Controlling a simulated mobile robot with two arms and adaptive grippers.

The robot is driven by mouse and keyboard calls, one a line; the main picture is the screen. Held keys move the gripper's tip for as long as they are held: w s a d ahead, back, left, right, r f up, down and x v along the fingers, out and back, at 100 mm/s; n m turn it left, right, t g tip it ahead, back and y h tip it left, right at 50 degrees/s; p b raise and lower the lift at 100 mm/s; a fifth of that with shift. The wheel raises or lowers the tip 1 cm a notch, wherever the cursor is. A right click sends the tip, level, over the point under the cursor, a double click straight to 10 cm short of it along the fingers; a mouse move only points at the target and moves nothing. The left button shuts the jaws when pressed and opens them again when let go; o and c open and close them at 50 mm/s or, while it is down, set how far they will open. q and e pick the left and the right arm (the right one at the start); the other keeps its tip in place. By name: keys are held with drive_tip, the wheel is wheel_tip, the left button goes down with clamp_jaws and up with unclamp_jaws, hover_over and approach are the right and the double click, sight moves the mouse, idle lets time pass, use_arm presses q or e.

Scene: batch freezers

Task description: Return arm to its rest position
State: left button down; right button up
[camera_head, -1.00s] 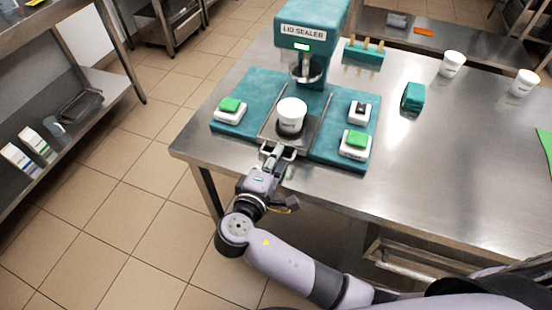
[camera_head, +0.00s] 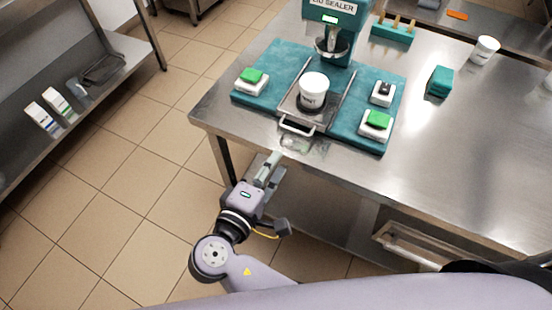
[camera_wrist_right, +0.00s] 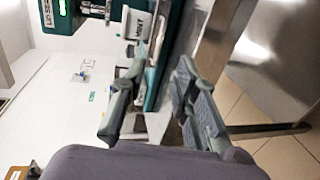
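My right gripper (camera_head: 270,165) is in front of the steel table's near edge, below the tabletop corner in the picture. It is apart from the tray handle (camera_head: 297,126) and holds nothing. In the right wrist view its two fingers (camera_wrist_right: 158,68) stand apart with a gap between them. The sliding tray (camera_head: 326,115) of the lid sealer (camera_head: 335,22) carries a white cup (camera_head: 313,86). The cup also shows in the right wrist view (camera_wrist_right: 136,25). My left gripper is not in view.
The table (camera_head: 450,160) lies ahead and to the right. Green-topped buttons (camera_head: 376,120) sit on the sealer's teal base. A shelf unit (camera_head: 90,110) stands at the left. Tiled floor (camera_head: 130,200) is clear between shelf and table.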

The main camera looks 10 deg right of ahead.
idle(0.4)
wheel_tip(320, 180, down, 25)
drive_tip(key=d+n+g+y+p, duration=0.1)
drive_tip(key=d+n+g+y, duration=0.1)
drive_tip(key=n+g+y, duration=0.15)
drive_tip(key=s+d+f+m+g+y+p, duration=0.1)
drive_tip(key=s+d+f+g+y, duration=0.15)
drive_tip(key=s+f, duration=0.4)
drive_tip(key=s+d+f+m+g+y, duration=0.1)
drive_tip(key=s+d+f+g, duration=0.25)
drive_tip(key=f, duration=0.55)
drive_tip(key=s+d+f+m, duration=0.3)
drive_tip(key=s+d, duration=0.1)
drive_tip(key=s, duration=0.3)
drive_tip(key=s+d+f+m+g+y+p, duration=0.1)
drive_tip(key=s+d+f+m, duration=0.2)
drive_tip(key=s, duration=0.4)
drive_tip(key=s+d+f+m+g, duration=0.1)
drive_tip(key=s+d+f+m, duration=0.3)
drive_tip(key=s, duration=0.3)
drive_tip(key=shift+d+f+y+p, duration=0.3)
drive_tip(key=shift+y, duration=0.1)
